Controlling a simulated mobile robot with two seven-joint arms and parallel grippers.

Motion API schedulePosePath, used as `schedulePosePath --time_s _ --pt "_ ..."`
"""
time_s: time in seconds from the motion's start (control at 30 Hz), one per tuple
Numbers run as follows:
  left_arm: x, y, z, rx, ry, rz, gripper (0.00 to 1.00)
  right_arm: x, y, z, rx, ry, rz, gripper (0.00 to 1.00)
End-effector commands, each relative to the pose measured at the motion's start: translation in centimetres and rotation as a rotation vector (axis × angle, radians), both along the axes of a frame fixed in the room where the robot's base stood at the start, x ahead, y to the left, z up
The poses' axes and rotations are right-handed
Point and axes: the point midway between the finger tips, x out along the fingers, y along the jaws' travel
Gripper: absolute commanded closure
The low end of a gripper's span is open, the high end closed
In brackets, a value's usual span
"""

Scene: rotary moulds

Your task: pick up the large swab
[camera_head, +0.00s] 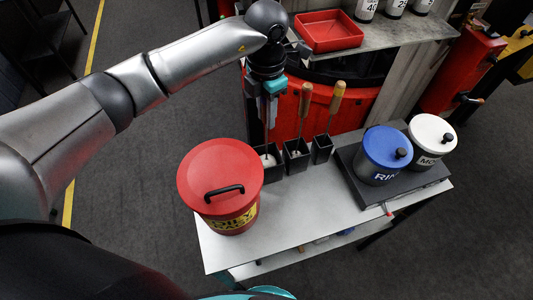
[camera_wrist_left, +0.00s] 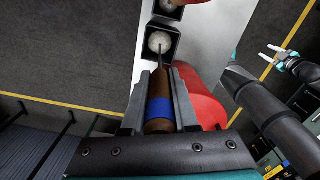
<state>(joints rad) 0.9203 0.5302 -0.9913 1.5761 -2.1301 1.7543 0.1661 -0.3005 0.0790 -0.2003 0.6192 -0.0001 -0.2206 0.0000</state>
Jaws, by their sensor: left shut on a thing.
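My left gripper (camera_head: 268,96) is shut on the brown wooden handle of a swab, above the leftmost black square holder (camera_head: 272,170). In the left wrist view the handle (camera_wrist_left: 159,100), with a blue band, lies between the fingers (camera_wrist_left: 160,97). Its thin rod runs down to a round pale head (camera_wrist_left: 160,42) at the mouth of the holder. Two other wooden-handled swabs stand in the holders to the right, a middle one (camera_head: 305,100) and a right one (camera_head: 337,97). My right gripper (camera_wrist_left: 270,53) shows empty and open in the left wrist view.
A red lidded can (camera_head: 217,175) stands left of the holders on the grey table (camera_head: 285,220). Blue-lidded (camera_head: 385,147) and white-lidded (camera_head: 432,135) pots stand on a dark base at right. A red machine drum (camera_head: 340,108) and a shelf with a red tray (camera_head: 330,31) lie behind.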

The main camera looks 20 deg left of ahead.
Motion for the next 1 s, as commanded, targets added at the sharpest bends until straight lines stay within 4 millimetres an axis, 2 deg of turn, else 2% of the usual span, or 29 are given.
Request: schedulePosePath --time_s 0.23,0.37,0.57,0.87,1.0 --pt "0.1 0.0 0.5 -0.001 -0.003 0.000 1.00 0.0 0.0 -0.1 0.001 0.000 0.000 0.52" --pt "0.2 0.0 1.7 -0.001 -0.005 -0.001 1.00 0.0 0.0 -0.3 0.001 0.000 0.000 0.52" --pt "0.2 0.0 5.1 -0.003 -0.008 -0.001 1.00 0.0 0.0 -0.7 0.001 -0.001 0.000 0.52" --pt "0.1 0.0 11.6 -0.001 -0.008 0.000 1.00 0.0 0.0 -1.6 0.000 -0.001 0.000 0.52" --pt "0.1 0.0 14.2 0.001 -0.007 0.001 1.00 0.0 0.0 -1.4 0.000 -0.001 0.000 0.52"
